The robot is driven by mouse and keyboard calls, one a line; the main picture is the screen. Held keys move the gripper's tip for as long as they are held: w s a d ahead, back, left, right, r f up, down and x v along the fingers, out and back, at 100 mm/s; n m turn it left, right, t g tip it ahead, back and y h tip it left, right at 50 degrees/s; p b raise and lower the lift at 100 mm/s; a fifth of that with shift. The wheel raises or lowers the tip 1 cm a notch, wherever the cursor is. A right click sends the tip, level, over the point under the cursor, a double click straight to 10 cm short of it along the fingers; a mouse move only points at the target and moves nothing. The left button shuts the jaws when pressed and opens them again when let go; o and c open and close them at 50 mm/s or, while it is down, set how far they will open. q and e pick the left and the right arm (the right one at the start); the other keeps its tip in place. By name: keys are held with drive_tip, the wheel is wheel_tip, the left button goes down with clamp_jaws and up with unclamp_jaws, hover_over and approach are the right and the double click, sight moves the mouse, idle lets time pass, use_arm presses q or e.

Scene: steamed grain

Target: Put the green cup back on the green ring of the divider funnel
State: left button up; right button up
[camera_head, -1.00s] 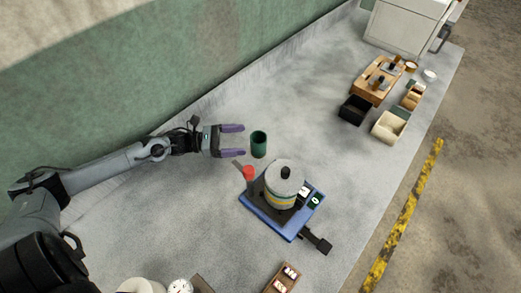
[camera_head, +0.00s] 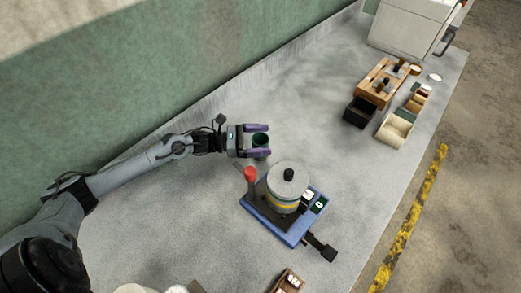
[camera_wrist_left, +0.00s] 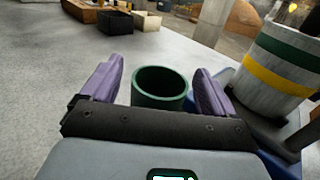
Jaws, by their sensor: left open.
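The green cup (camera_head: 260,140) stands upright on the grey table, and its open top shows in the left wrist view (camera_wrist_left: 160,88). My left gripper (camera_head: 258,141) is open, with its purple fingers on either side of the cup; gaps to both fingers show in the wrist view. The divider funnel (camera_head: 287,187) is a grey drum with coloured bands on a blue base (camera_head: 287,232), right of and nearer than the cup. In the wrist view the drum (camera_wrist_left: 275,62) shows a green ring (camera_wrist_left: 290,48) and a yellow one. My right gripper is out of view.
A red-topped post (camera_head: 251,174) stands at the blue base's left corner, close to my gripper. The table between is clear.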

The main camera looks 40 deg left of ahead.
use_arm(q)
drive_tip(key=c, duration=1.3)
drive_tip(key=shift+c, duration=0.2)
